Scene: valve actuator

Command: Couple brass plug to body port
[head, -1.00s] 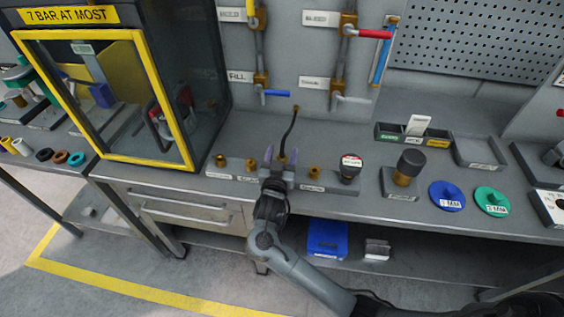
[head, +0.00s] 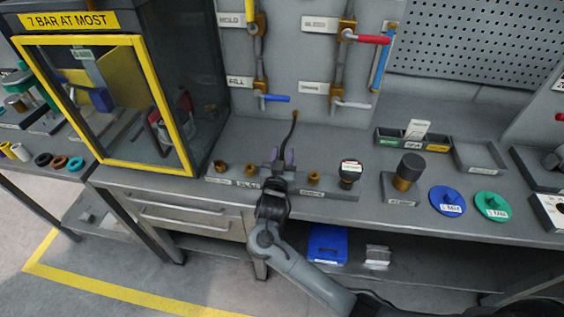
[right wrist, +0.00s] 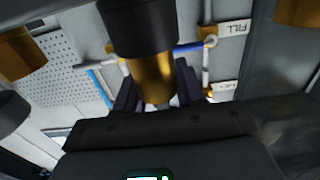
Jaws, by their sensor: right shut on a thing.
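My right gripper (head: 282,157) is at the grey rail on the bench, between brass fittings. Its fingers are shut on the brass plug, which the right wrist view shows as a brass cylinder (right wrist: 154,76) with a dark cylindrical part (right wrist: 140,30). I cannot tell which fitting is the body port. My left gripper is not in view.
A brass and black regulator (head: 408,172) and blue disc (head: 447,200) stand right. A yellow-framed cabinet (head: 150,95) stands left.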

